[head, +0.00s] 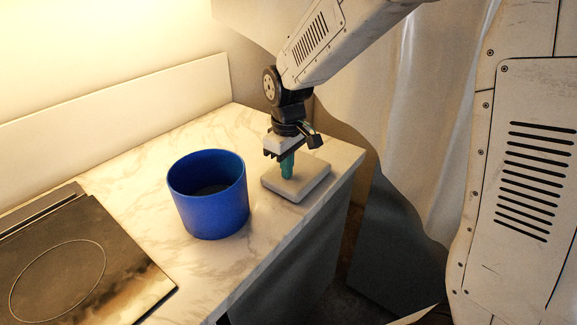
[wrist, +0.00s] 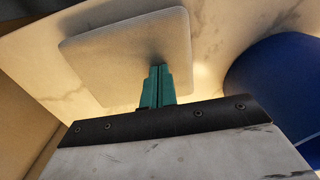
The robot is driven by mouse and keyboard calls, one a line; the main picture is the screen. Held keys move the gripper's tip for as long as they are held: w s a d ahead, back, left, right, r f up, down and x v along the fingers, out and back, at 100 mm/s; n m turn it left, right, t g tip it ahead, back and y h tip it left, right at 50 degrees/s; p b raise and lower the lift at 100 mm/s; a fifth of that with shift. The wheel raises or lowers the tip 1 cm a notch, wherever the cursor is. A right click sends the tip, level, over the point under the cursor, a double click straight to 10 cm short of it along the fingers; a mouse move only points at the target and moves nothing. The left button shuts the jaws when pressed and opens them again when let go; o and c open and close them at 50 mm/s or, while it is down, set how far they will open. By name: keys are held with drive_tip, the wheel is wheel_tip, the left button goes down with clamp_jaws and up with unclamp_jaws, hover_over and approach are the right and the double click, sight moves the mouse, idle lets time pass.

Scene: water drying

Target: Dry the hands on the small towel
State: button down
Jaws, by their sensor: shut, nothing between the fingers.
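The small towel (head: 310,184) is a pale, flat, rounded square pad lying on the marble counter near its right end. It also shows in the wrist view (wrist: 115,50). My gripper (head: 287,174) points down over the towel's left part, with its teal fingers shut together and empty. In the wrist view the fingertips (wrist: 159,70) overlap the towel near its edge. The tips look to be at or just above the towel's surface; I cannot tell if they touch it.
A blue round bucket (head: 210,205) stands on the counter left of the towel; its inside looks dark. It also shows in the wrist view (wrist: 275,80). A black cooktop (head: 75,265) lies at the lower left. Bare marble counter (head: 200,135) is behind the bucket.

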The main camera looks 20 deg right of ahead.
drive_tip(key=shift+s+f, duration=0.25)
drive_tip(key=shift+f, duration=0.35)
wheel_tip(320, 180, up, 15)
drive_tip(key=shift+w, duration=0.3)
drive_tip(key=shift+r, duration=0.1)
drive_tip(key=s+d+f+m, duration=0.1)
drive_tip(key=s+d+m, duration=0.2)
drive_tip(key=s, duration=1)
drive_tip(key=s+d+f+m+t, duration=0.1)
drive_tip(key=s+d+m, duration=0.3)
drive_tip(key=s, duration=0.9)
drive_tip(key=d, duration=0.3)
drive_tip(key=shift+s, duration=0.4)
drive_tip(key=shift+f, duration=0.1)
